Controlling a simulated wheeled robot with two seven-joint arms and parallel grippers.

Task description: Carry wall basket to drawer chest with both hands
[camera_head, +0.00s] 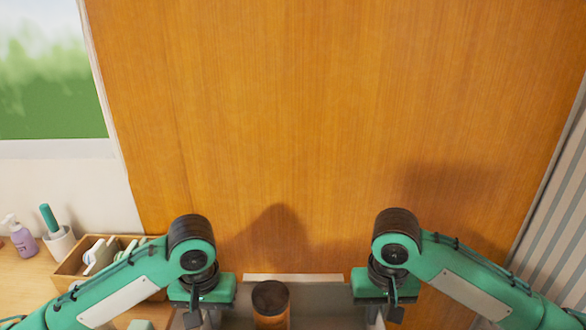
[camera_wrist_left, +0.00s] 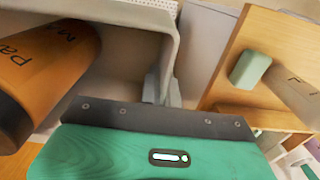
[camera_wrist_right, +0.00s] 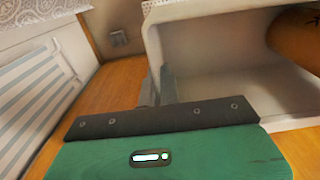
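The wall basket (camera_head: 322,305) is a pale grey-white bin at the bottom middle of the head view, between my two grippers. Its pale wall also shows in the left wrist view (camera_wrist_left: 172,40) and the right wrist view (camera_wrist_right: 153,45). An orange-brown cylinder with a dark end (camera_head: 270,305) is inside it. My left gripper (camera_head: 203,315) has its fingers closed on the basket's left side wall. My right gripper (camera_head: 381,315) has its fingers closed on the right side wall. The basket's underside is hidden. The drawer chest cannot be made out for certain.
A large wooden panel (camera_head: 300,120) fills the space ahead. At the left, a wooden counter holds a purple pump bottle (camera_head: 22,238), a white cup with a green-handled item (camera_head: 58,243) and a wooden box of items (camera_head: 72,268). A striped surface (camera_head: 560,210) is at the right.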

